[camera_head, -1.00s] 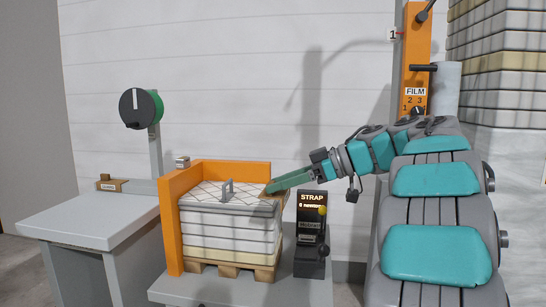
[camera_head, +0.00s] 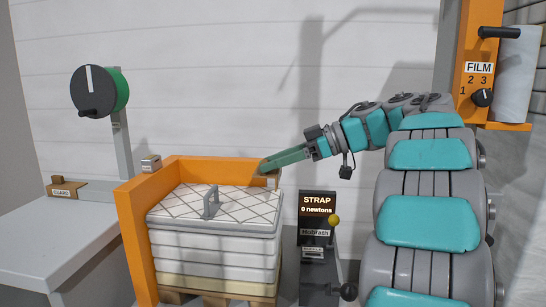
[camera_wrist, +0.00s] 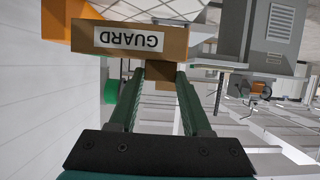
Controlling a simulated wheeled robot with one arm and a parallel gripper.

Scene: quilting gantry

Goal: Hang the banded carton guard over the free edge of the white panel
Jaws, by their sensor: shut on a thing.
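My gripper (camera_head: 262,165) is shut on a brown carton guard (camera_wrist: 130,38). In the wrist view the guard is a block with a white GUARD label, upside down, and a narrower brown part sits between the fingers. In the head view the guard is small and partly hidden at the fingertips, above the back right corner of the stack. The stack has white panels (camera_head: 215,243) under a quilted top (camera_head: 240,207) with a grey handle. Whether the guard touches the stack, and where its band is, I cannot tell.
An orange corner fence (camera_head: 134,240) stands along the left and back of the stack. A strap machine (camera_head: 316,235) reading 0 newtons stands close on the right. Another brown GUARD piece (camera_head: 90,191) lies on the left grey table (camera_head: 60,235). A small box (camera_head: 151,163) sits by the fence.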

